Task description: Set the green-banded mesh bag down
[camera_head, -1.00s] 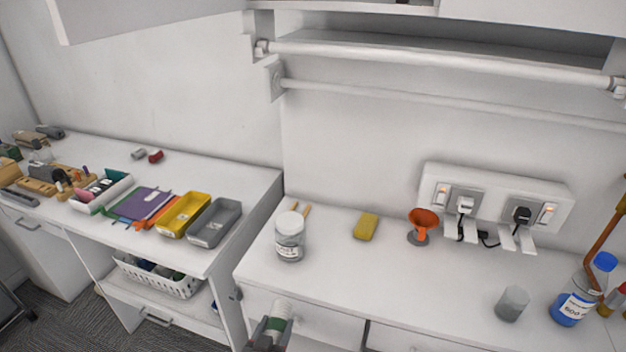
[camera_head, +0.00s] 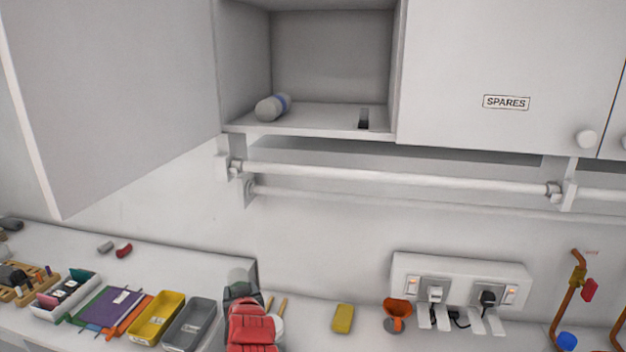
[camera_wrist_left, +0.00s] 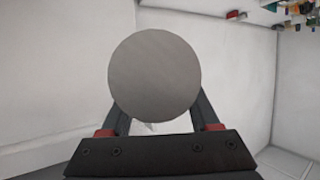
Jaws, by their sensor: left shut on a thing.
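My left gripper (camera_head: 241,292) is raised in front of the counter, with its red wrist towards me. It is shut on the mesh bag (camera_head: 240,274), whose greyish top shows above the dark jaws. Its green band is hidden now. In the left wrist view the bag's round grey end (camera_wrist_left: 155,75) fills the gap between the fingers. The bag is in the air, below the open wall cabinet (camera_head: 330,50). My right gripper is out of view.
The open cabinet door (camera_head: 110,90) stands out at left. The cabinet floor (camera_head: 325,115) is clear between the blue-banded roll and a small dark item (camera_head: 364,118). Rails (camera_head: 400,175) run below. A yellow sponge (camera_head: 343,318) and orange funnel (camera_head: 397,312) stand on the counter.

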